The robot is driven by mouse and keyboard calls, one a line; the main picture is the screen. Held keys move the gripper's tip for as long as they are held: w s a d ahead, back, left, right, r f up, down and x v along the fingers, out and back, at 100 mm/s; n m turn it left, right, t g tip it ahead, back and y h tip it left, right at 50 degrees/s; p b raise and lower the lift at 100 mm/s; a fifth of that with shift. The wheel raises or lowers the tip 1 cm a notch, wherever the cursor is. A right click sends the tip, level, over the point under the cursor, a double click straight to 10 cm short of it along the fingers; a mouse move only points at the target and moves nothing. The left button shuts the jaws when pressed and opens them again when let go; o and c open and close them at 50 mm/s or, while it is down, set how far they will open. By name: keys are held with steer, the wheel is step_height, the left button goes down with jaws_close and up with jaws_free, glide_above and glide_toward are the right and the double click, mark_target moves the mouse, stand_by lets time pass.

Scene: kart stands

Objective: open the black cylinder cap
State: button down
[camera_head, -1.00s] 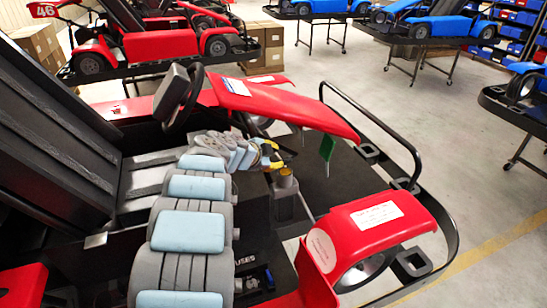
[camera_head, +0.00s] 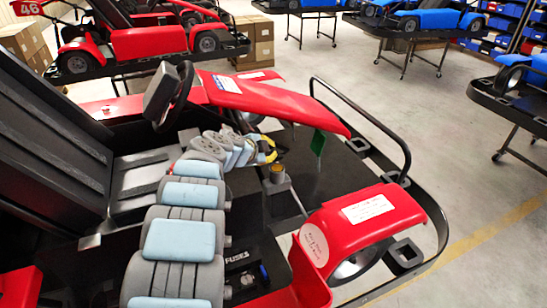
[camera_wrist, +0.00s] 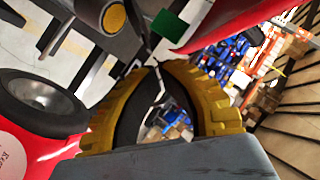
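A dark upright cylinder (camera_head: 278,187) with a yellowish round cap (camera_head: 276,173) stands in the kart's front floor area, behind the red front fairing. In the wrist view, a cylinder with a yellow-orange cap (camera_wrist: 113,18) shows at the top, left of centre. My gripper (camera_head: 272,151) has yellow fingers and is just above and slightly left of the cap in the head view, apart from it. In the wrist view, my gripper's fingers (camera_wrist: 158,68) curve together and their tips nearly meet, with nothing held. The cap's far side is hidden.
A small green tag (camera_head: 318,142) hangs nearby. Open floor lies to the right.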

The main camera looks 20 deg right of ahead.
steer(key=w+d+r+m+t+p, duration=0.1)
steer(key=w+d+m+t+p, duration=0.3)
steer(key=d+p, duration=0.5)
steer(key=m+t+y+p, duration=0.4)
steer(key=m+t+y, duration=0.2)
steer(key=m+y, duration=0.4)
glide_toward(276, 158)
steer(key=w+f, duration=0.4)
steer(key=shift+w+a+r+b, duration=0.1)
steer(key=shift+w+r+b, duration=0.55)
steer(key=shift+w+r, duration=0.75)
steer(key=shift+w+f, duration=0.1)
steer(key=shift+w, duration=0.1)
